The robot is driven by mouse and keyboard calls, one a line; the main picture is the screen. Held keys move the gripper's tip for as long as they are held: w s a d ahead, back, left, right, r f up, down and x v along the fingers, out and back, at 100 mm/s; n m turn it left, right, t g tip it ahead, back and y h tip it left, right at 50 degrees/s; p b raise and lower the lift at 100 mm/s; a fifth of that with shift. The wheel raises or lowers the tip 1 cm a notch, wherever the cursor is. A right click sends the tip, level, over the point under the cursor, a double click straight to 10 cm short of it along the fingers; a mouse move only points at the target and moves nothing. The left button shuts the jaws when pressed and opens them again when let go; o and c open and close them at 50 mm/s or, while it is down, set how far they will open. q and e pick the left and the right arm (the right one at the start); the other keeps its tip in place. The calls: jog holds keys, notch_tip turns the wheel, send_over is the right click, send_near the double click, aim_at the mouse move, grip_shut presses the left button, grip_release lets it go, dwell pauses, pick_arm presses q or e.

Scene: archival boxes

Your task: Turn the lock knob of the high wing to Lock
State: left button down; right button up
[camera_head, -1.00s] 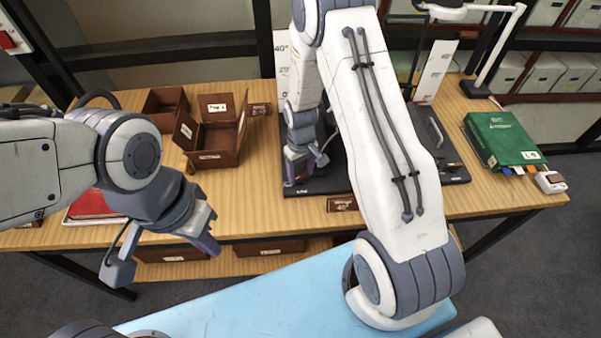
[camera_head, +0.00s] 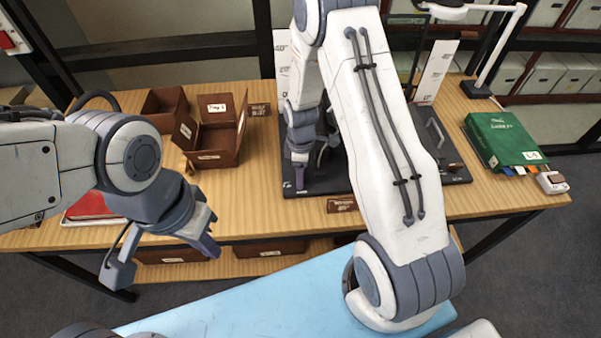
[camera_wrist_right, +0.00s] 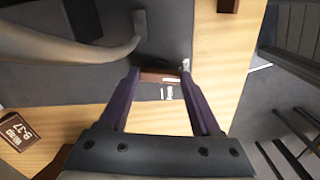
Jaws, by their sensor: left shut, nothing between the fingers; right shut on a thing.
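The dark cradle (camera_head: 330,180) stands on the table, with a pale upright board marked 40° (camera_head: 282,50) at its back left. My right gripper (camera_head: 300,184) points down at the front left of the cradle base. In the right wrist view its fingers (camera_wrist_right: 158,76) are shut on a brown bar-like lock knob (camera_wrist_right: 160,77). White lettering lies beside the knob, too small to read. In the head view the gripper hides the knob. My left gripper (camera_head: 210,247) is shut and empty, in front of the table's front edge.
Brown open trays (camera_head: 215,158) stand at the left of the table, with a red book (camera_head: 90,207) nearer the front. A brown sign (camera_head: 342,203) lies before the cradle.

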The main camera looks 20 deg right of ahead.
jog(key=shift+w+n, duration=0.1)
jog(key=shift+n, duration=0.8)
jog(key=shift+r, duration=0.1)
jog(key=o, duration=1.4)
notch_tip(320, 180, up, 10)
jog(key=shift+r+b, duration=0.2)
jog(key=shift+b, duration=0.45)
